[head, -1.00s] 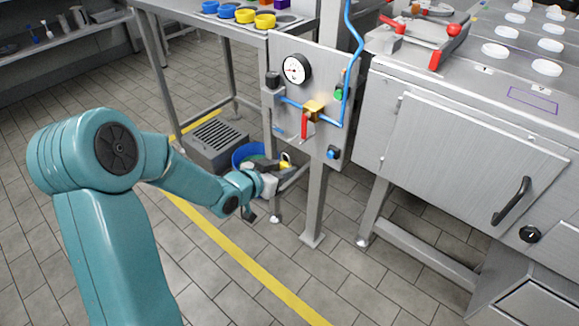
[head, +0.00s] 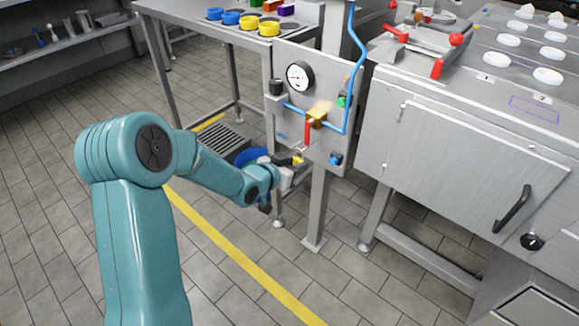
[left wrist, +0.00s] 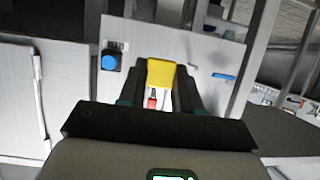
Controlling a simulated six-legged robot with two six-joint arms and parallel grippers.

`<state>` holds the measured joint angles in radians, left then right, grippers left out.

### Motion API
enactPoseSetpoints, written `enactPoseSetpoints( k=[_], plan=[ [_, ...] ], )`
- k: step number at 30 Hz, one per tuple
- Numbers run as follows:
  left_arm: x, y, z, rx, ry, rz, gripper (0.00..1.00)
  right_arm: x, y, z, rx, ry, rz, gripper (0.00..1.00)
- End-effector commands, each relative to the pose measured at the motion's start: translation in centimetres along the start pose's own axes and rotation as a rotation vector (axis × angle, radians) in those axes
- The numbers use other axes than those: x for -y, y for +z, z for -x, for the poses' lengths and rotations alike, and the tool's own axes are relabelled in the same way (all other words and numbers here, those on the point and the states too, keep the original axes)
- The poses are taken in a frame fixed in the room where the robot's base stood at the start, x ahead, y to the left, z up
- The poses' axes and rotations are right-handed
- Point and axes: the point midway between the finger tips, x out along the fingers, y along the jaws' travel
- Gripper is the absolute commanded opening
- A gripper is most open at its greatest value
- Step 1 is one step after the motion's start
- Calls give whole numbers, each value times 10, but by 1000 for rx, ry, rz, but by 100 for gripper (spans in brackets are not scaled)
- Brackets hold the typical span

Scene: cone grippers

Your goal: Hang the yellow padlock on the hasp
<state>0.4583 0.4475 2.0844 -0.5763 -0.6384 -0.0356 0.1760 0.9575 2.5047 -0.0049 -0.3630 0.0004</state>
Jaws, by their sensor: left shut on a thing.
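The yellow padlock (head: 298,160) is in my left gripper (head: 300,160), low in front of the grey panel (head: 327,150). In the left wrist view the yellow padlock (left wrist: 160,73) sits between the two dark fingers, shut on its body. Its pale shackle points toward the lower edge of that view, with red showing between its legs. A gap to the panel is hard to judge. I cannot make out the hasp with certainty in either view. My right gripper is in neither view.
The panel carries a gauge (head: 300,77), a red lever (head: 307,131), a blue pipe (head: 351,70) and a blue knob (head: 336,159). A blue bin (head: 250,156) stands behind my gripper. A steel cabinet (head: 460,150) is at the right.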

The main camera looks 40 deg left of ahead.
Motion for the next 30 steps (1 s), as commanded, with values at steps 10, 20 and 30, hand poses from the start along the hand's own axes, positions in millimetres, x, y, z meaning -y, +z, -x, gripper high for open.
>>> enactPoseSetpoints(
  k=[10,20,30],
  plan=[
    [-1,-1,-23,-1,1,-1,0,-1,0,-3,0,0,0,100],
    [-1,-1,-29,-1,0,0,0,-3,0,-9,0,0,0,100],
    [-1,-2,-29,-1,0,0,0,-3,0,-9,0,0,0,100]
  ],
)
